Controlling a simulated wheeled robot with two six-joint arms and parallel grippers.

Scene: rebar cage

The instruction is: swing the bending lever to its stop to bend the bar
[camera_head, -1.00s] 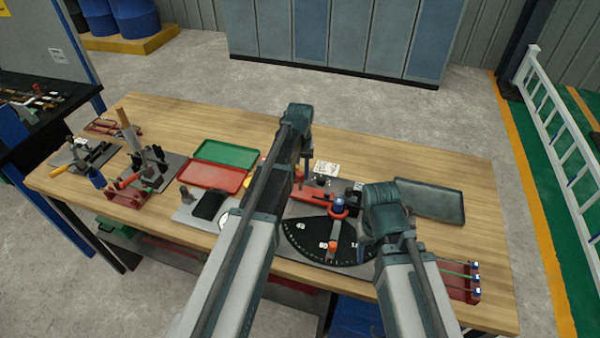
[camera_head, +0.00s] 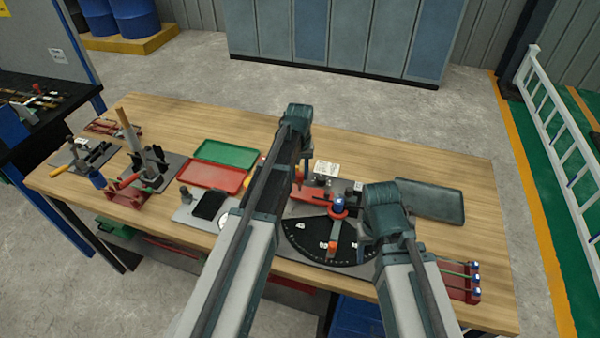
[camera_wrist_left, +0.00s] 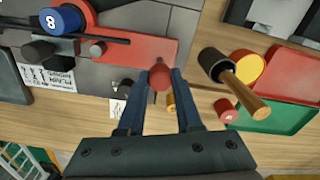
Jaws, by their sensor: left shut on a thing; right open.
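The bender stands on the bench with a black dial plate (camera_head: 300,236) marked with numbers. Above it is a red arm (camera_head: 316,195) with a blue cap (camera_head: 338,204), marked 8 in the left wrist view (camera_wrist_left: 60,20). An orange-red knob (camera_head: 332,246) sits at the dial's front. My left gripper (camera_wrist_left: 163,88) is shut on a red knob (camera_wrist_left: 160,76) beside the red arm; in the head view my left arm hides this grip. My right gripper (camera_head: 366,248) is open over the dial's right side, its fingertips partly hidden. I cannot make out the bar.
A green tray (camera_head: 226,152) and a red tray (camera_head: 208,174) lie left of my left arm. A grey tray (camera_head: 430,200) lies at the right. A red rack (camera_head: 458,282) with thin rods is at the front right. Other fixtures stand at the bench's left.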

